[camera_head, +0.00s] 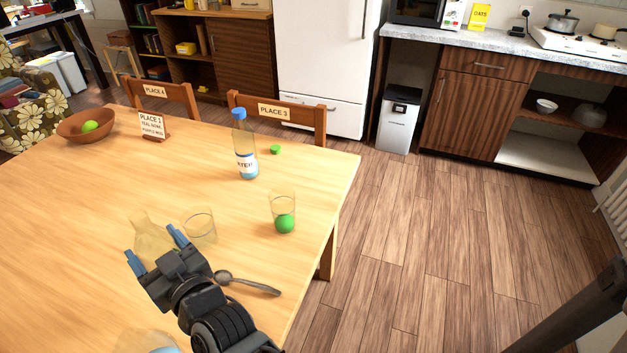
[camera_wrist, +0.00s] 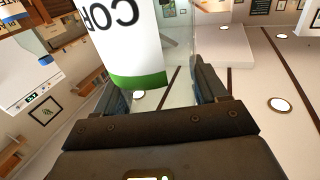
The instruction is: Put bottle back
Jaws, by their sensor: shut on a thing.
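My gripper (camera_head: 156,250) is at the near left of the table, its two blue-tipped fingers on either side of a pale yellowish see-through thing (camera_head: 150,233) that looks like a bottle. In the wrist view my gripper (camera_wrist: 162,85) is shut on a clear body with a white label (camera_wrist: 115,35), partly legible letters and a green lower band. Whether its base touches the table is hidden. A clear water bottle (camera_head: 245,150) with a blue cap and white label stands upright on the table, apart from my gripper.
The wooden table (camera_head: 70,230) bears an empty glass (camera_head: 200,225), a glass (camera_head: 283,207) with a green ball, a spoon (camera_head: 245,284), a green cap (camera_head: 275,149), a bowl (camera_head: 84,125) and a place sign (camera_head: 152,125). Chairs line its far side.

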